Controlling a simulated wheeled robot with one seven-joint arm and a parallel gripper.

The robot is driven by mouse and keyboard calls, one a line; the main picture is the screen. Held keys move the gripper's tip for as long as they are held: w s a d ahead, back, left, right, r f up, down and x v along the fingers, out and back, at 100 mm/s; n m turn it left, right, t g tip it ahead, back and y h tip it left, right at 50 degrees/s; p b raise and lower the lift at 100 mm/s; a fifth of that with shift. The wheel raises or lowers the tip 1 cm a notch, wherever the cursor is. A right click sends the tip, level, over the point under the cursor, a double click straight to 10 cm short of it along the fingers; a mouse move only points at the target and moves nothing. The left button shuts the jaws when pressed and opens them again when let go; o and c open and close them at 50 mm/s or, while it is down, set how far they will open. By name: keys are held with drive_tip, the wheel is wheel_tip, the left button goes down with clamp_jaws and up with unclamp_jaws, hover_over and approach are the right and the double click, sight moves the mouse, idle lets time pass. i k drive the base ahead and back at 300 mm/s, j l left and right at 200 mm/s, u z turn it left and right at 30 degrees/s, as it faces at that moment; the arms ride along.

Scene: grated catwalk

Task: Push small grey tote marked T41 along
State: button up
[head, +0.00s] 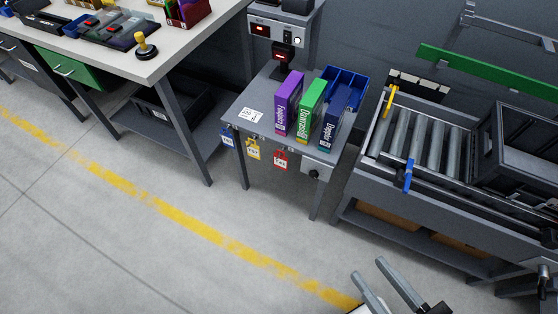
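A dark grey tote (513,172) sits at the right of the head view on the roller conveyor, cut off by the picture's right edge. I cannot read a T41 mark on it, so I cannot tell whether it is the named tote. My gripper (367,267) is at the bottom edge, its two grey fingers apart with nothing between them. It is over the floor, in front of the conveyor and well to the left of and below the tote in the picture.
The roller conveyor (430,145) has bare rollers left of the tote, with a yellow lever (390,101) and a blue lever (408,175). A small grey table (245,105) holds purple, green and blue boxes. A workbench (150,68) stands left. The floor is clear.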

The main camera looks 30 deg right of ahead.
sight(515, 176)
drive_tip(key=z, duration=2)
drive_tip(key=i+l+u, duration=0.35)
drive_tip(key=l+u, duration=0.15)
drive_tip(key=i+l+u, duration=0.15)
drive_tip(key=l+u, duration=0.15)
drive_tip(key=l, duration=0.15)
